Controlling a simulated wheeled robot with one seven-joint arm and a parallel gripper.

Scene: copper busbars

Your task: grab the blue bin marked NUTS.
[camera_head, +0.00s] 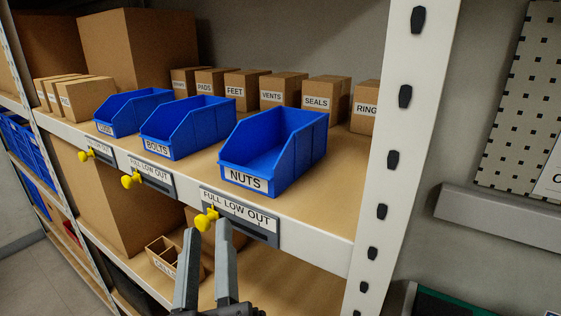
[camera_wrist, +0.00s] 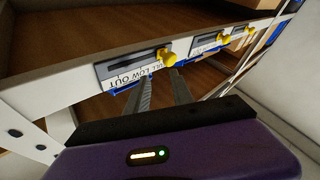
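The blue bin marked NUTS (camera_head: 275,155) stands upright on the middle shelf, at the right end of a row of three blue bins. It looks empty inside. My gripper (camera_head: 207,229) is below and in front of it, at the shelf's front edge. Its two fingers are apart, with nothing seen held. The tips are close to the yellow knob (camera_head: 206,219) on the FULL LOW OUT plate under the NUTS bin; I cannot tell whether they touch it. The wrist view, upside down, shows the fingers (camera_wrist: 163,78) near a yellow knob (camera_wrist: 167,58).
The BOLTS bin (camera_head: 187,127) and another blue bin (camera_head: 132,110) stand to the left. Labelled cardboard boxes (camera_head: 283,90) line the shelf behind. A white upright post (camera_head: 400,130) is to the right of the NUTS bin. An open divided box (camera_head: 163,256) is on the shelf below.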

